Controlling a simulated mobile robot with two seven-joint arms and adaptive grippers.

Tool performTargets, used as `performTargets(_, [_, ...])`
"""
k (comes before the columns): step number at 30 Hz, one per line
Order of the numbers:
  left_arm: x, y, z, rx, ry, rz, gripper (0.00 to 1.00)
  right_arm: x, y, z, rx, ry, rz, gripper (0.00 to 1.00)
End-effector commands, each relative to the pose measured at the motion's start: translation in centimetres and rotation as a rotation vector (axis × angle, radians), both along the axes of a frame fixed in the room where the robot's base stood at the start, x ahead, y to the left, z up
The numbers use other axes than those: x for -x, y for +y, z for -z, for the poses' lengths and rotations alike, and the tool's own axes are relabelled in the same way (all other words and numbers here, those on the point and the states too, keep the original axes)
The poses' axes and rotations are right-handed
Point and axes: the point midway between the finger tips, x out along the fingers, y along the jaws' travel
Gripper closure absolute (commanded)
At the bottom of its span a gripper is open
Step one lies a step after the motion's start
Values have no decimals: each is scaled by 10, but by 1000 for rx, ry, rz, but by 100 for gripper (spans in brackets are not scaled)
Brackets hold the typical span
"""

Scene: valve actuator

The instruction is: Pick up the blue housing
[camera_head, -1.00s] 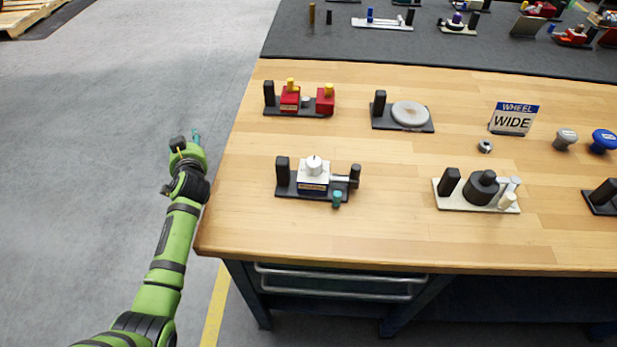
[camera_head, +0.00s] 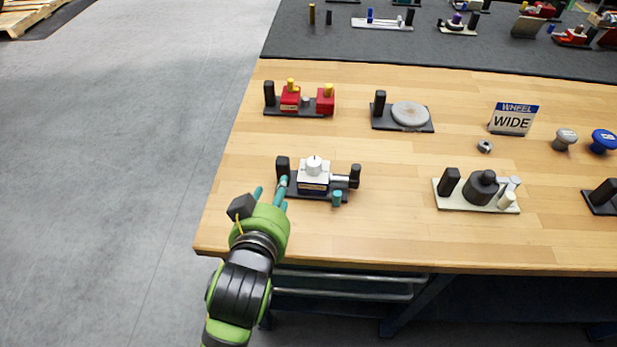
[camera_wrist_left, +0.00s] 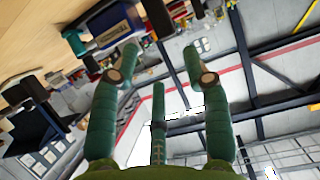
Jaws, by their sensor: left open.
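The blue housing (camera_head: 313,184) is a small block with a white top, a dark blue lower part and a pale label. It sits upright on a dark base plate (camera_head: 326,197) at the front left of the table. My left gripper (camera_head: 274,194) is just left of and in front of that plate, its teal fingers spread and empty. In the left wrist view, the fingers (camera_wrist_left: 162,72) are apart with nothing between them, and the blue housing (camera_wrist_left: 118,24) shows at the top left, beyond the left finger. My right gripper is not in view.
A black post (camera_head: 283,170) stands on the plate left of the housing, close to my fingers. A metal rod (camera_head: 342,180) and a teal cap (camera_head: 337,198) are to its right. A red assembly (camera_head: 290,101) is behind. Wood is clear at the front edge.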

Motion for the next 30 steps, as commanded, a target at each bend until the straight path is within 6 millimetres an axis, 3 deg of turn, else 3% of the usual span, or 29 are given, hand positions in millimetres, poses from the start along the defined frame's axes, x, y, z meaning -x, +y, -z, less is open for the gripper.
performTargets(12, [-53,-5,22,-3,-7,11,53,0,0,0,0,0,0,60])
performTargets(30, [-106,-4,47,0,-6,10,53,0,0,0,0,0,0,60])
